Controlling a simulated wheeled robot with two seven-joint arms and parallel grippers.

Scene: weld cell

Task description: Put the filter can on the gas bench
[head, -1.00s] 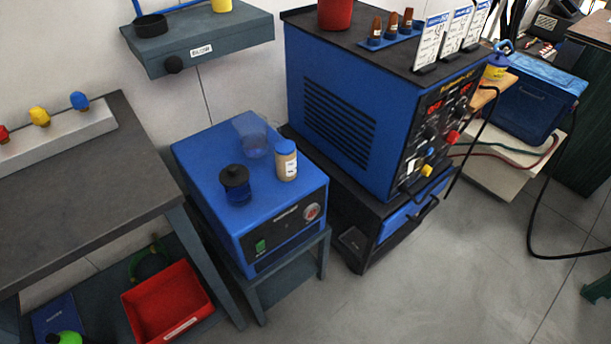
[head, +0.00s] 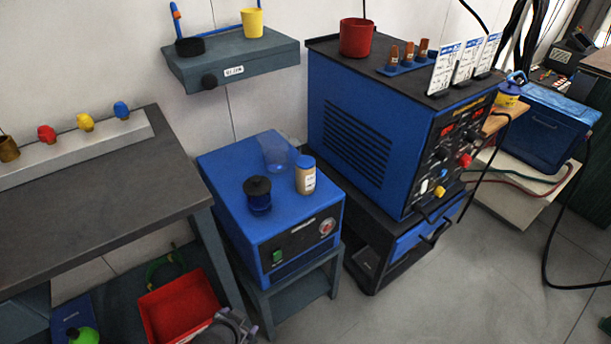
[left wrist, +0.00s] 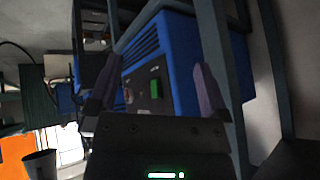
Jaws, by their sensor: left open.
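A small dark blue can with a black lid (head: 258,194), which looks like the filter can, stands upright on the blue machine (head: 225,165). The gas bench appears to be the dark grey-topped bench (head: 95,205) at left, with a row of coloured knobs along its back. My left gripper (head: 236,325) shows at the bottom edge, low in front of the machine and below the can. In the left wrist view its two fingers (left wrist: 155,90) are apart with nothing between them, facing the machine's front with its green switch. The can is not visible there. My right gripper is not in view.
A clear cup (head: 277,153) and a blue-lidded jar (head: 305,176) stand close to the can. A red bin (head: 180,308) sits under the bench, near my left gripper. The welder (head: 365,130) rises right of the machine. The bench's front top is clear.

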